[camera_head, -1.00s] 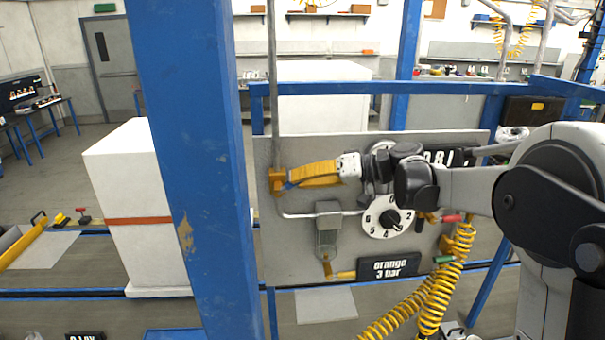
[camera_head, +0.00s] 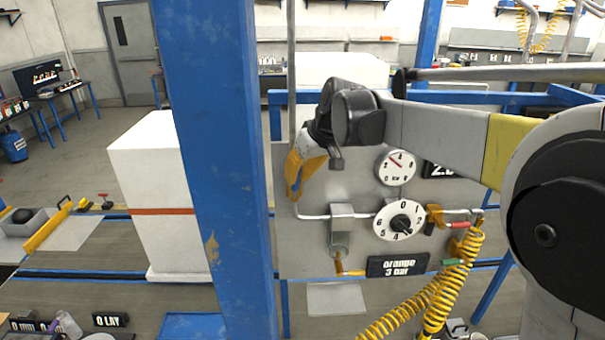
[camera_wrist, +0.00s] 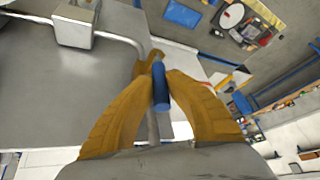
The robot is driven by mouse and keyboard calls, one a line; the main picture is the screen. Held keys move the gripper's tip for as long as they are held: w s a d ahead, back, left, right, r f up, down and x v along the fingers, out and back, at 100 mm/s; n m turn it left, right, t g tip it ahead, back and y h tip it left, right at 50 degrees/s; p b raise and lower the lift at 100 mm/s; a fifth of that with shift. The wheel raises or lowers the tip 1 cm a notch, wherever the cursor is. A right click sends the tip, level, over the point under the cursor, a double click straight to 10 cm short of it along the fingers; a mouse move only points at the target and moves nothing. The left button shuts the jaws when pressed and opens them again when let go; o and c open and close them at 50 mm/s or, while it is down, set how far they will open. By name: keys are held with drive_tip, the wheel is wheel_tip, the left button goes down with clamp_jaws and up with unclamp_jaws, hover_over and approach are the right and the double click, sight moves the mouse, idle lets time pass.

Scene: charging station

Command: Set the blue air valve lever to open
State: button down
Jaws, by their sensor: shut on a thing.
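The blue lever (camera_wrist: 160,88) shows in the wrist view between the two orange-yellow fingers, at the brass valve body (camera_wrist: 149,65). It lies roughly in line with the grey vertical pipe (camera_wrist: 153,128). My gripper (camera_wrist: 163,85) is shut on the lever. In the head view my gripper (camera_head: 294,192) points down and left at the left edge of the grey panel (camera_head: 300,252). There its fingers and wrist hide the lever and most of the valve.
A yellow coiled hose (camera_head: 440,295) hangs at the right.

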drive_tip(key=shift+a+h, duration=0.4)
drive_tip(key=shift+h, duration=0.1)
drive_tip(key=shift+f, duration=0.1)
drive_tip(key=c, duration=1.3)
unclamp_jaws()
drive_tip(key=shift+a, duration=0.1)
drive_tip(key=shift+c, duration=0.2)
drive_tip(key=v, duration=1.2)
drive_tip(key=shift+a, duration=0.1)
